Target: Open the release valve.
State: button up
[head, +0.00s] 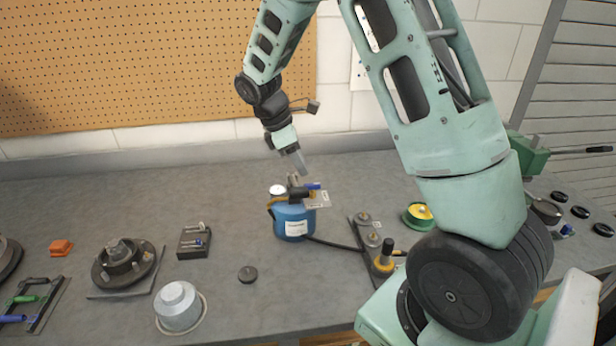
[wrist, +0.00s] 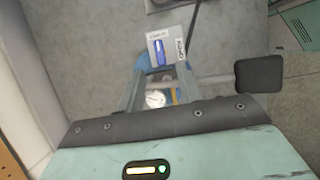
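A blue canister (head: 290,222) with a white label stands upright on the grey bench. On its top are a round gauge (head: 277,190), a dark fitting and a blue lever (head: 313,187) beside a white tag (head: 318,200). My gripper (head: 301,170) points down just above the canister top. In the wrist view my gripper (wrist: 160,68) is open, its two fingers spread apart with nothing visibly held. The gauge (wrist: 155,99) shows between the fingers, and the blue lever (wrist: 160,53) lies over the tag (wrist: 168,46) just beyond the fingertips. Contact cannot be told.
A dark hose runs right from the canister to a plate with round fittings (head: 368,230). A yellow-green round part (head: 417,215) stands farther right. A wheel hub (head: 124,262), a small dark block (head: 194,242), a silver cup (head: 178,305) and a black cap (head: 248,273) lie left.

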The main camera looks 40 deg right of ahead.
aim_at(311, 184)
jog(key=x, duration=0.6)
jog(key=shift+p, duration=0.3)
grip_shut()
